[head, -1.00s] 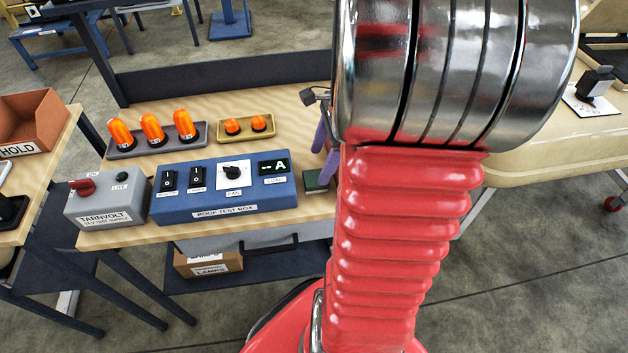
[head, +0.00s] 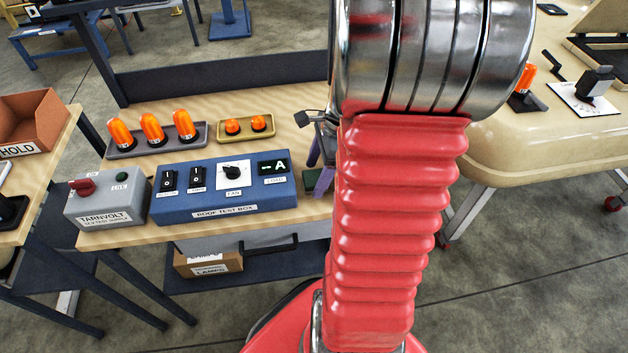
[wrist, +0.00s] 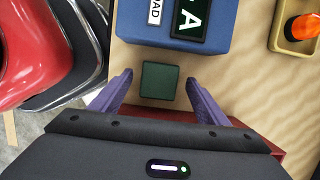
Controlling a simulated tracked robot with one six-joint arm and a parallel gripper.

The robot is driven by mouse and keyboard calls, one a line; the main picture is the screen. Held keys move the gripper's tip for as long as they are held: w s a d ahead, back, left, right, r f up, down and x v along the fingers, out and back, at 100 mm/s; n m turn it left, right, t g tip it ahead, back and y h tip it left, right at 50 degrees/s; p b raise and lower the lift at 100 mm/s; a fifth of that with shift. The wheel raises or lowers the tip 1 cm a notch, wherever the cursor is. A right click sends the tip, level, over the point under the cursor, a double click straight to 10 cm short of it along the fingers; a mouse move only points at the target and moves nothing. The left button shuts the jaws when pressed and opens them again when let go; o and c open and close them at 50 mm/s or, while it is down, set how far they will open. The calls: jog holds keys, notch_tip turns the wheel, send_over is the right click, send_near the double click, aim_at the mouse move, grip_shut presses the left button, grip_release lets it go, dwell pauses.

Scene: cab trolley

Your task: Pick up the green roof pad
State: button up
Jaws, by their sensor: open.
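The green roof pad (wrist: 159,81) is a small dark green square block on the wooden bench top, below the blue box in the wrist view. In the head view the pad (head: 309,181) is mostly hidden behind my fingers and arm. My gripper (wrist: 158,92) is open, with one purple finger to each side of the pad in the wrist view. Gaps show between the fingers and the pad, and I cannot tell the height of the fingertips above the bench. In the head view my gripper (head: 319,168) is partly hidden by my red arm.
The blue roof test box (head: 225,188) stands close beside the pad. A yellow tray (head: 246,136) with orange lamps and a grey tray (head: 155,149) with taller ones sit behind it. A grey supply box (head: 107,198) is at left. A cream surface (head: 545,130) is at right.

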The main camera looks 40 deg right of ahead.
aim_at(317, 177)
dwell(0.4)
jog(key=c, duration=1.1)
jog(key=shift+r, duration=0.1)
jog(key=shift+c, duration=0.2)
notch_tip(317, 177, up, 10)
dwell(0.3)
jog(key=o, duration=0.5)
jog(key=c, duration=0.4)
